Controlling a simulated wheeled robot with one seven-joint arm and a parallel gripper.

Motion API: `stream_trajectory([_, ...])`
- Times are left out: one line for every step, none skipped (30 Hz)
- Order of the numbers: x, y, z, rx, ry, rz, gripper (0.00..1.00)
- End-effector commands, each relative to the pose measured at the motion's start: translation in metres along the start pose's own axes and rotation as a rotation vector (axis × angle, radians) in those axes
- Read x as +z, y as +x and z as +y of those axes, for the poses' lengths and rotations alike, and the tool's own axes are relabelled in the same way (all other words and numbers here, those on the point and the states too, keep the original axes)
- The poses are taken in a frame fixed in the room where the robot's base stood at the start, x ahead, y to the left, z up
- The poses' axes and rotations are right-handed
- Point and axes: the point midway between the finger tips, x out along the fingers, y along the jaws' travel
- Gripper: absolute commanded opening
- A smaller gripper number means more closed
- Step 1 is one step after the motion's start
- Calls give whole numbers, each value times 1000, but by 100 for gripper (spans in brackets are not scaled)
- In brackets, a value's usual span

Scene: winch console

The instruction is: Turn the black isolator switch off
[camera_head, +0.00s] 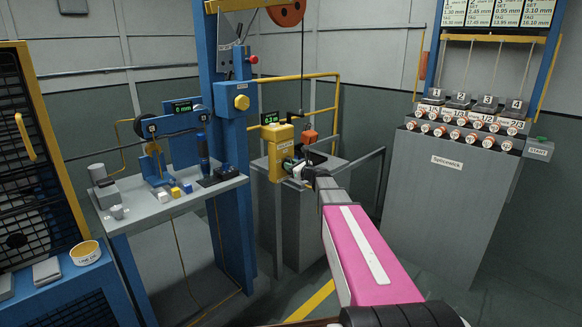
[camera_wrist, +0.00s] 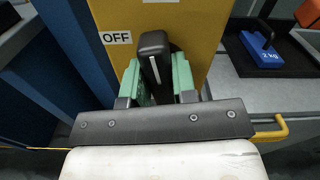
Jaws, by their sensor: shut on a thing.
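The black isolator switch (camera_wrist: 153,50) is a dark handle with a white line, on the front of a yellow box (camera_wrist: 196,28). A white OFF label (camera_wrist: 116,37) is on the box to the left of the handle. The handle stands nearly upright in the wrist view, its white line not pointing at OFF. My gripper (camera_wrist: 158,72) has its green fingers on both sides of the handle, shut on it. In the head view my gripper (camera_head: 296,168) is at the yellow box (camera_head: 276,136), hiding the switch.
A blue 2 kg weight (camera_wrist: 266,50) lies on a dark tray right of the box. A blue post (camera_head: 234,130) and a workbench (camera_head: 168,205) stand to the left.

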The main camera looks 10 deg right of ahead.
Motion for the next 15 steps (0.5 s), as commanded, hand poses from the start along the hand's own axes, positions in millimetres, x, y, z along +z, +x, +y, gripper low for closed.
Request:
stream_trajectory([0, 0, 1, 0, -38, 0, 2])
stream_trajectory([0, 0, 1, 0, -65, 0, 2])
stream_trajectory([0, 0, 1, 0, -100, 0, 2])
stream_trajectory([0, 0, 2, 0, -128, 0, 2])
stream_trajectory([0, 0, 2, 0, -156, 0, 2])
stream_trajectory([0, 0, 2, 1, -194, 0, 2])
stream_trajectory([0, 0, 3, 1, -223, 0, 2])
stream_trajectory([0, 0, 3, 1, -252, 0, 2])
stream_trajectory([-1, 0, 3, 1, -289, 0, 2])
stream_trajectory([-1, 0, 4, 1, -318, 0, 2])
stream_trajectory([-1, 0, 4, 1, -347, 0, 2])
stream_trajectory([-1, 0, 4, 1, -384, 0, 2])
stream_trajectory([-1, 0, 4, 1, -413, 0, 2])
stream_trajectory([-1, 0, 5, 1, -442, 0, 2])
stream_trajectory([-1, 0, 5, 1, -479, 0, 2])
